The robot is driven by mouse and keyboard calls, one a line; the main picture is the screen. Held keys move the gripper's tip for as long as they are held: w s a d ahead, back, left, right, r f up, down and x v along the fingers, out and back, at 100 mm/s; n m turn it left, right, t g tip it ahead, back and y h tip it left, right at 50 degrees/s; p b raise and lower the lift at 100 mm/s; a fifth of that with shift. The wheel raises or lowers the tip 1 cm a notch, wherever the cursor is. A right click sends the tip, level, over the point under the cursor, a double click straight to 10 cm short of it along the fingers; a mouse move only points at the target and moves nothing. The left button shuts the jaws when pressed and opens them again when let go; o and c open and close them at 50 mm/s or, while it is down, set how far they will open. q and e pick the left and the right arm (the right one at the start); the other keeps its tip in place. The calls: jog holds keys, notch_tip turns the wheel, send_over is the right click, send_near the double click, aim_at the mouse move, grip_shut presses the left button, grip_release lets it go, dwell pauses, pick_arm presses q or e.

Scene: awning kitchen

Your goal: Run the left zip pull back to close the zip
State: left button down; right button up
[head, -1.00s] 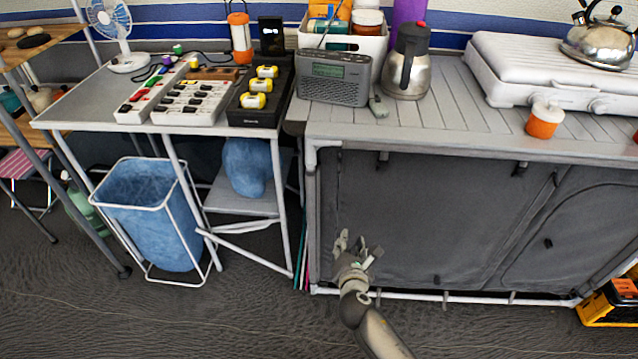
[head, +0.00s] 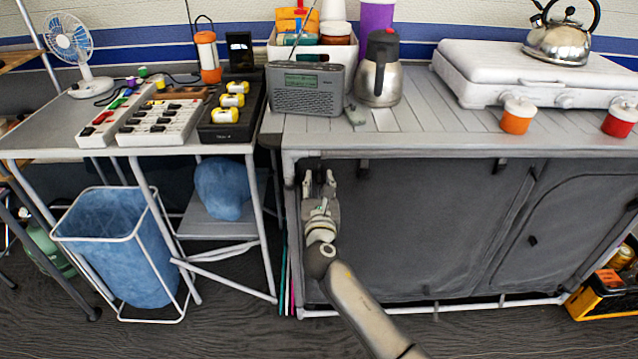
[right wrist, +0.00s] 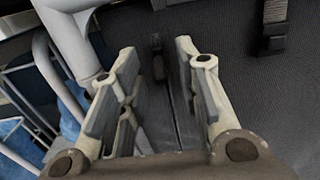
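The dark grey fabric front (head: 430,220) of the camp cupboard fills the space under the slatted counter. My right gripper (head: 319,178) is at the upper left of this front, its fingers pointing up toward the counter edge. In the right wrist view the right gripper (right wrist: 155,55) is open. A small dark zip pull (right wrist: 158,66) shows between its fingers, apparently untouched. The zip line (right wrist: 178,115) runs from the pull toward the gripper's palm. In the head view the gripper hides this left pull. My left gripper is not in view.
A pale frame post (right wrist: 70,45) stands close to the left finger. A black strap buckle (right wrist: 273,25) hangs to the right. Another small pull (head: 532,240) is on the right panel. The counter edge (head: 400,146) overhangs above; a radio (head: 305,90) stands on it.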

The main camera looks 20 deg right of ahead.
jog(key=shift+x, duration=0.85)
grip_shut()
